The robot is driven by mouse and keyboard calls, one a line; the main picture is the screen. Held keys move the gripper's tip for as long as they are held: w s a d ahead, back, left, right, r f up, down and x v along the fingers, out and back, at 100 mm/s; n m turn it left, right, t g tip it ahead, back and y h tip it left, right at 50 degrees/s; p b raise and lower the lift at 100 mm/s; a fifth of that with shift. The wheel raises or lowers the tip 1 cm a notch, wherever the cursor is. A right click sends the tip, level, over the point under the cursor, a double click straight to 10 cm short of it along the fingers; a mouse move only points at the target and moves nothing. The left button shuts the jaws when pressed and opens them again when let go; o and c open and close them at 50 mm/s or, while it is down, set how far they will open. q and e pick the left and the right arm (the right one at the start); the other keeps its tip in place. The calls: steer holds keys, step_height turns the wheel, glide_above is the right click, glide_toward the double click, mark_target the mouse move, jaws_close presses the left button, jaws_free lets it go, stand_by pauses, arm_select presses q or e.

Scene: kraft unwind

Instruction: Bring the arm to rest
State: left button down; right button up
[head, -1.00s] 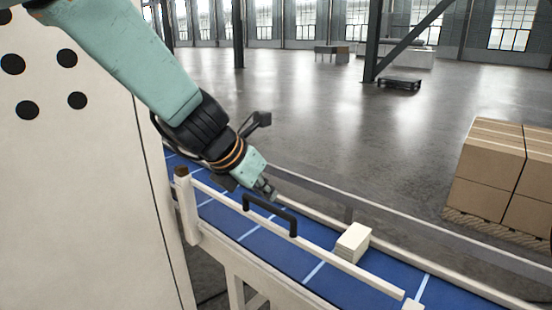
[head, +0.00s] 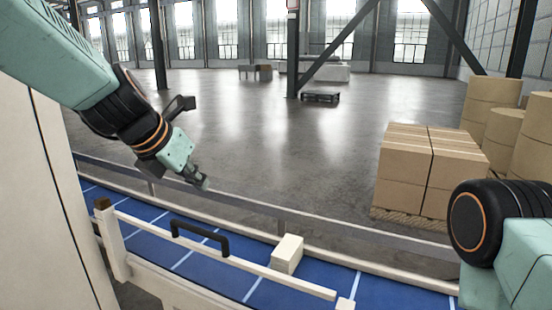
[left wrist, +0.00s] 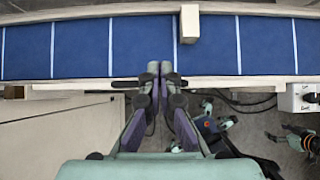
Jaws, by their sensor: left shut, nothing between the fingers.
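My left arm comes in from the left in the head view. Its gripper (head: 203,182) is in the air above the conveyor and its rail, shut and empty. In the left wrist view the two fingers (left wrist: 160,70) are together with nothing between them. A cream block (head: 287,254) sits on the blue conveyor belt (head: 195,262), to the right of my left gripper and apart from it. The block also shows in the left wrist view (left wrist: 190,22). Part of my right arm is at the right edge of the head view; its gripper is out of view.
A white guard rail (head: 270,274) with a black handle (head: 200,238) runs along the belt's near side. A pale cabinet (head: 45,200) stands at the left. Boxes on a pallet (head: 405,165) and brown rolls (head: 492,105) stand beyond the belt. The floor behind is open.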

arm_select(q)
steer(key=s+a+f, duration=0.1)
steer(key=s+f, duration=0.3)
steer(key=f, duration=0.4)
steer(key=shift+a+f, duration=0.4)
steer(key=shift+d, duration=0.1)
